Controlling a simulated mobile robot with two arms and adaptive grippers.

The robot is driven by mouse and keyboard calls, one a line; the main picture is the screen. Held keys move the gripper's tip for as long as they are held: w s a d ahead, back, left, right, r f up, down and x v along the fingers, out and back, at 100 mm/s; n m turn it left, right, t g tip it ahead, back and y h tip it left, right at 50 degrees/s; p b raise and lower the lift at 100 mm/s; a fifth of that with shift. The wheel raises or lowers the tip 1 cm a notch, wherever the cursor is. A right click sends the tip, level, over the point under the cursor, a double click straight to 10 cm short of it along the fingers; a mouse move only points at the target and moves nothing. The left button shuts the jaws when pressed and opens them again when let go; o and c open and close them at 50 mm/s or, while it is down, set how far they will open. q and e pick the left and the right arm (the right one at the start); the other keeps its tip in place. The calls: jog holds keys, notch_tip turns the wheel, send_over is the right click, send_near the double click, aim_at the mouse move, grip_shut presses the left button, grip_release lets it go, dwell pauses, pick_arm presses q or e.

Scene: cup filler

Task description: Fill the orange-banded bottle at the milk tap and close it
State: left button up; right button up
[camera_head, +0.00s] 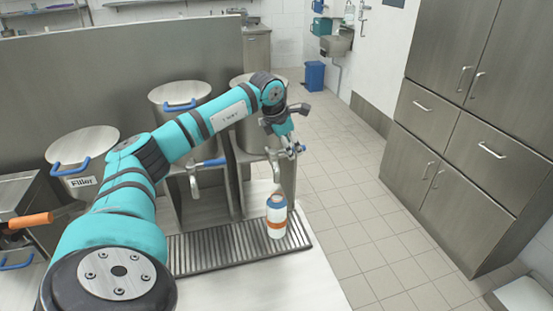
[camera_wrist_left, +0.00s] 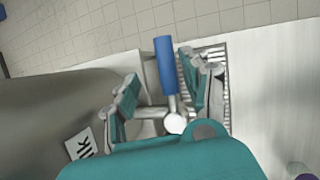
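The orange-banded bottle (camera_head: 277,228) is white with a blue upper part. It stands upright on the drip grate under the rightmost tap (camera_head: 275,165) in the head view. I cannot tell whether its mouth is open or how full it is. My left gripper (camera_head: 287,143) is at that tap, above the bottle. In the left wrist view, its two fingers (camera_wrist_left: 160,95) are apart, one on each side of the tap's blue handle (camera_wrist_left: 165,65), and not visibly pressed on it. A label ending in "LK" (camera_wrist_left: 82,143) is on the vessel beside it. My right gripper is not in view.
The drip grate (camera_head: 215,250) lies along the counter (camera_head: 270,285). A middle tap with a blue handle (camera_head: 208,163) and a vessel marked "Filler" (camera_head: 85,165) are to the left. An orange handle (camera_head: 30,220) shows at the left edge.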

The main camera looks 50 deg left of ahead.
pick_arm(q)
jog(key=shift+s+d+r, duration=0.1)
jog(key=shift+d+r, duration=0.05)
jog(key=shift+r, duration=0.1)
jog(key=v, duration=1.1)
jog(key=shift+r, duration=0.2)
jog(key=shift+s, duration=0.1)
